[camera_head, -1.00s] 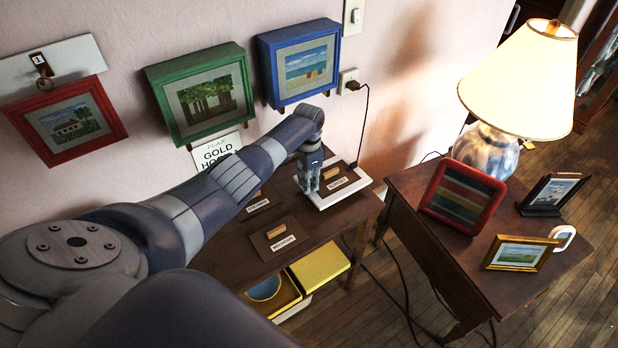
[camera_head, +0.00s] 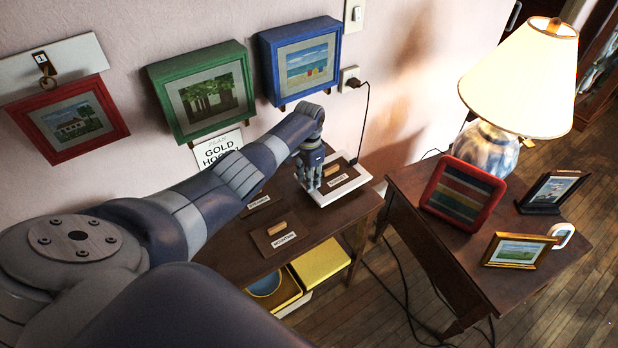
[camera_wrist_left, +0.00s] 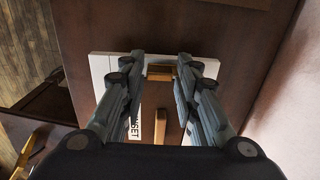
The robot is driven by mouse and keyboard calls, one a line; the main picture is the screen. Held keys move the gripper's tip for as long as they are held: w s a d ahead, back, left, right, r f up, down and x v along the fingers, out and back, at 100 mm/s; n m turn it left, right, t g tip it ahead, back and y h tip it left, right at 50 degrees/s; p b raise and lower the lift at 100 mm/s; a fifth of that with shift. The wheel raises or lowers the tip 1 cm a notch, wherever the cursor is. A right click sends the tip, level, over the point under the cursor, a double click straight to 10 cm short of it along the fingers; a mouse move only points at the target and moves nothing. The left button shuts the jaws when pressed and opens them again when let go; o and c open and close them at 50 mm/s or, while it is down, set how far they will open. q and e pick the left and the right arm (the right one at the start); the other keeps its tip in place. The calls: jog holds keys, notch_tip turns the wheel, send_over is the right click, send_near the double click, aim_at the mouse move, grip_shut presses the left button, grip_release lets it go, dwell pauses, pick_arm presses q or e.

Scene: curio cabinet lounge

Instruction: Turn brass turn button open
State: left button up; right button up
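My left gripper (camera_head: 312,186) points down over the left part of a white board (camera_head: 352,192) with a brown panel on the low wooden table. In the left wrist view my left gripper (camera_wrist_left: 160,66) is open, its fingers apart on either side of a small golden-brown piece (camera_wrist_left: 160,72) at the panel's far edge. This may be the brass turn button; its turn is hard to read. A wooden block (camera_wrist_left: 160,128) and a partly hidden label ending in "SET" (camera_wrist_left: 134,124) are on the panel nearer the wrist. My right gripper is not in view.
A second brown panel (camera_head: 272,236) with a block lies left of the board. Red, green and blue framed boxes (camera_head: 300,65) hang on the wall above. A side table (camera_head: 470,250) at right bears a lamp (camera_head: 520,80) and frames. A cord hangs behind the board.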

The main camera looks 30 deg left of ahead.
pick_arm(q)
jog(key=shift+o, duration=0.3)
jog(key=shift+r, duration=0.1)
notch_tip(320, 180, up, 12)
dwell(0.5)
dwell(0.4)
